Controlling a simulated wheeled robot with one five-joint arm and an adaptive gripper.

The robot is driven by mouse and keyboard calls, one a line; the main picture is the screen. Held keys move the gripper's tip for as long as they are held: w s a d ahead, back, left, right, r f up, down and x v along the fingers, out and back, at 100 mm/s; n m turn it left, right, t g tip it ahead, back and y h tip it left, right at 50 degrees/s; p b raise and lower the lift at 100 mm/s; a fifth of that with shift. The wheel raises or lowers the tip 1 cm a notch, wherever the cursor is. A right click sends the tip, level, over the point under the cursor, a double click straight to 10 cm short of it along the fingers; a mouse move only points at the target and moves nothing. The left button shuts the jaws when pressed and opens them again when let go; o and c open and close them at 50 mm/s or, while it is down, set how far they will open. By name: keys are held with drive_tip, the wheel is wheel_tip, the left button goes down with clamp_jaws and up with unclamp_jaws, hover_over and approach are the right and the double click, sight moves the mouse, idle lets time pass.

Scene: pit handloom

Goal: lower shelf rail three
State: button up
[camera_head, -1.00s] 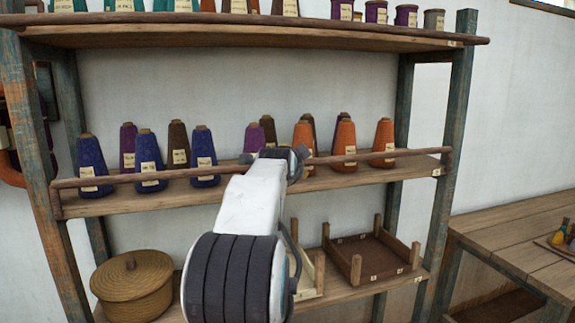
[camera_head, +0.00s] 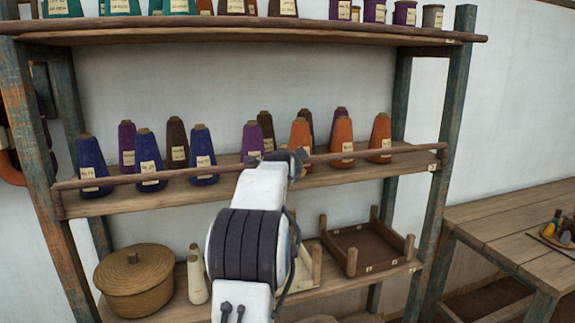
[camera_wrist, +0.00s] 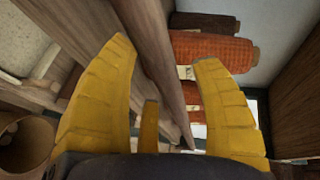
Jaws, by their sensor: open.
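The brown wooden rail (camera_head: 370,154) runs along the front of the middle shelf (camera_head: 110,205), raised above its edge, with cones of yarn behind it. The fingers are apart; I cannot tell whether either touches the rail. In the head view my gripper (camera_head: 299,160) is at the rail, right of its middle, with its fingers mostly hidden behind my arm.
Orange cones (camera_head: 342,140) stand close behind my gripper, and blue cones (camera_head: 149,160) stand to the left. Below are a lidded basket (camera_head: 134,284), a pale cone (camera_head: 196,280) and a wooden tray (camera_head: 365,246). A table (camera_head: 500,230) stands at right.

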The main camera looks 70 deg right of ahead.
drive_tip(key=shift+o, duration=0.2)
clamp_jaws()
idle(0.3)
drive_tip(key=shift+f+b, duration=0.15)
drive_tip(key=shift+b, duration=0.35)
drive_tip(key=shift+s+a+f+h+b, duration=0.1)
drive_tip(key=shift+h+b, duration=0.2)
drive_tip(key=shift+b, duration=0.85)
